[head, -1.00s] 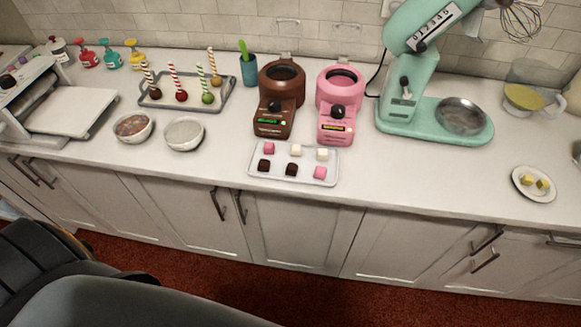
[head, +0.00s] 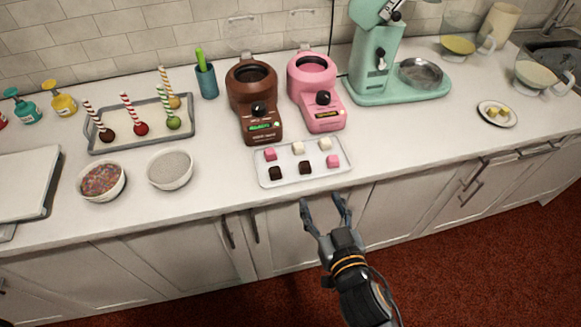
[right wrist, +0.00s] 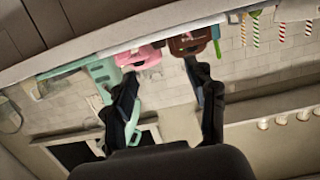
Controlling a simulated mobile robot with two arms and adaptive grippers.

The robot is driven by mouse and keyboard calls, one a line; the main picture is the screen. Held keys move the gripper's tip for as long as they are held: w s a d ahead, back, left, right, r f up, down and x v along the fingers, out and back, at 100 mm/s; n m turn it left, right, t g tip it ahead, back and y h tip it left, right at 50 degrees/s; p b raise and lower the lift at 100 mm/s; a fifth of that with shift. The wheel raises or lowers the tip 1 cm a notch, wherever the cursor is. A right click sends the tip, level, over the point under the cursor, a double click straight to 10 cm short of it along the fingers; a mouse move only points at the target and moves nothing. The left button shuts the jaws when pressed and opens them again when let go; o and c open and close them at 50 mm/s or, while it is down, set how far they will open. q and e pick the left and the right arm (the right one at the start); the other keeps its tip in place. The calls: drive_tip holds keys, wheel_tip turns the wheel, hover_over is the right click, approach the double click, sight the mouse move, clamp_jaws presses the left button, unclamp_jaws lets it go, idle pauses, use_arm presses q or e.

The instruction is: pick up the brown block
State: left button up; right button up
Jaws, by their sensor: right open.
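Two dark brown blocks lie in the front row of a white tray (head: 262,178) on the counter. One brown block (head: 275,173) is at the tray's front left, the other brown block (head: 305,167) at the front middle. My right gripper (head: 325,208) is open and empty, just in front of the counter edge and nearer to me than the tray, not touching any block. In the right wrist view its open fingers (right wrist: 163,90) show with nothing between them; that view appears upside down and the blocks cannot be made out. My left gripper is not in view.
Pink and white blocks share the tray. A brown melting pot (head: 262,125) and a pink melting pot (head: 322,115) stand right behind it. Bowls (head: 170,169) are to the left, a mint mixer (head: 400,90) at the back right. Counter right of the tray is clear.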

sight(310, 185)
drive_tip(key=x, duration=0.3)
drive_tip(key=p+x, duration=0.1)
drive_tip(key=x, duration=0.3)
drive_tip(key=shift+w+d, duration=0.15)
drive_tip(key=shift+w, duration=0.2)
drive_tip(key=shift+w+a+f, duration=0.1)
drive_tip(key=shift+w+a, duration=0.1)
drive_tip(key=shift+w, duration=0.25)
drive_tip(key=shift+w+a+p, duration=0.1)
drive_tip(key=shift+w+p, duration=0.2)
drive_tip(key=shift+p, duration=0.1)
drive_tip(key=p+x, duration=0.1)
drive_tip(key=x, duration=0.3)
drive_tip(key=shift+w+a+f, duration=0.1)
drive_tip(key=shift+w+a, duration=0.05)
drive_tip(key=shift+a, duration=0.1)
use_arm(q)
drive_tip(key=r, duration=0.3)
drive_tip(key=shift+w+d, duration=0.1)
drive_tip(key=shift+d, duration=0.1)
use_arm(e)
drive_tip(key=c, duration=1.1)
